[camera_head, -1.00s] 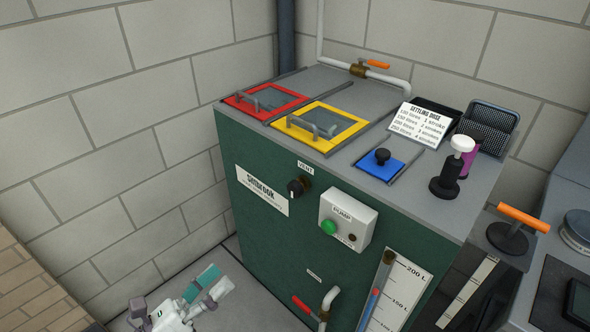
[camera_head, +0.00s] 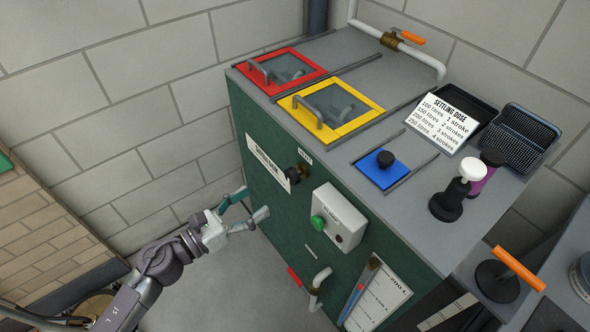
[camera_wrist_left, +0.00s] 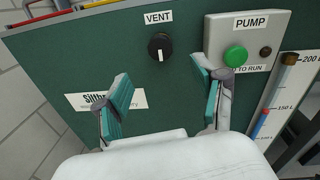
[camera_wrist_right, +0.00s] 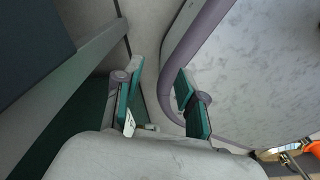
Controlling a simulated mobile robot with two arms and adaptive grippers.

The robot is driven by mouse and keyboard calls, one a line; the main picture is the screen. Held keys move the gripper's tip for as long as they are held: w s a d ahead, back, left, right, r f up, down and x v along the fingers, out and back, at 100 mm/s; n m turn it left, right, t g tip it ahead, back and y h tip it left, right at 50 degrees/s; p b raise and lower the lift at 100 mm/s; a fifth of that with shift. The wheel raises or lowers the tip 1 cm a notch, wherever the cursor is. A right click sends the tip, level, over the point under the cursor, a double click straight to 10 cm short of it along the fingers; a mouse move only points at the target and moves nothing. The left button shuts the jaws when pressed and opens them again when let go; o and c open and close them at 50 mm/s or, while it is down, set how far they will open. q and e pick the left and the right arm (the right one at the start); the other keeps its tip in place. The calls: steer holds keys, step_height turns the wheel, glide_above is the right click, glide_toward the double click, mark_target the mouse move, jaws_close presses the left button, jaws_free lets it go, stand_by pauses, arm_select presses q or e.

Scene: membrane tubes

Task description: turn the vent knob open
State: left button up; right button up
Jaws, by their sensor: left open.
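The vent knob (camera_head: 293,174) is a small black round knob on the front of the green tank cabinet (camera_head: 262,190), under a VENT label. In the left wrist view the knob (camera_wrist_left: 160,46) shows a white mark pointing down. My left gripper (camera_head: 254,206) is open and empty, in front of the cabinet, below and left of the knob in the head view. In the left wrist view its fingers (camera_wrist_left: 168,98) are spread, with the knob beyond and between them. My right gripper (camera_wrist_right: 158,92) shows only in its own wrist view, with its fingers apart and nothing between them.
A white pump box (camera_head: 339,216) with a green button sits right of the knob. Below it a pipe with a red-handled valve (camera_head: 295,277) sticks out. Red (camera_head: 262,92) and yellow (camera_head: 292,103) framed hatches are on top. Floor left of the cabinet is clear.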

mark_target(289, 177)
arm_select(q)
steer(key=p+x, duration=0.2)
steer(key=x, duration=0.9)
steer(key=shift+w+d, duration=0.15)
steer(key=shift+d, duration=0.05)
steer(key=shift+c, duration=0.4)
steer(key=c, duration=1.1)
